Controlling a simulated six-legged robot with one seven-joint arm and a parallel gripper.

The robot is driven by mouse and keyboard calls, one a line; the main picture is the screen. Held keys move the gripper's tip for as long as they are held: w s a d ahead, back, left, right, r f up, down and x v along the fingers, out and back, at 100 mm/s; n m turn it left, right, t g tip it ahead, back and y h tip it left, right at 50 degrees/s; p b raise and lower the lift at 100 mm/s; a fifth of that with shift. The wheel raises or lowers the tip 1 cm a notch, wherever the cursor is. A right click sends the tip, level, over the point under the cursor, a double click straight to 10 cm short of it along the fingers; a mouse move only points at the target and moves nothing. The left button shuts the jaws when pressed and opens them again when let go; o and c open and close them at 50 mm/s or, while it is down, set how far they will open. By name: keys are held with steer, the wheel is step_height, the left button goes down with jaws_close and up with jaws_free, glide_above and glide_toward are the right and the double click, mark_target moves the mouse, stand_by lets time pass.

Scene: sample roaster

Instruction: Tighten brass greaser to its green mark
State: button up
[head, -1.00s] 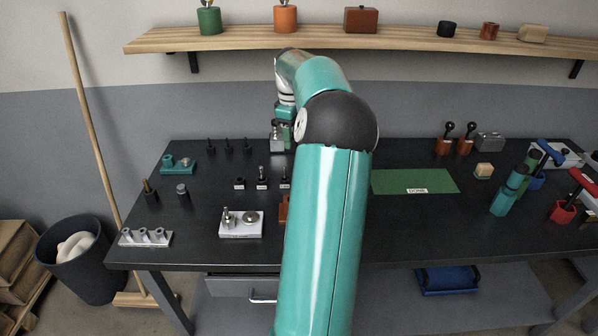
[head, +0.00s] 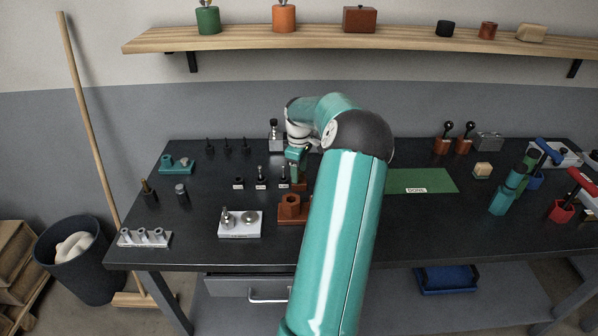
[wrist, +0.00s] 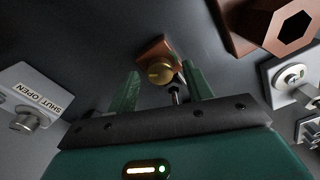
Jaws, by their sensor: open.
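The brass greaser (wrist: 160,72) shows in the wrist view as a round brass knob on a small copper-brown block (wrist: 152,50). My gripper (wrist: 162,72) is open, with one green finger on each side of the knob. I cannot tell whether either finger touches it. A thin dark metal rod sits just below the knob, near the right finger.
An orange block with a hexagonal hole (wrist: 283,22) is close by at upper right; it also shows in the head view (head: 291,208). A grey SHUT/OPEN plate (wrist: 38,92) with a knob lies left. A white plate (head: 236,231) with metal parts stands front left.

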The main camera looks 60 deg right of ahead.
steer(key=shift+f, duration=0.35)
steer(key=c, duration=1)
steer(key=shift+o, duration=0.2)
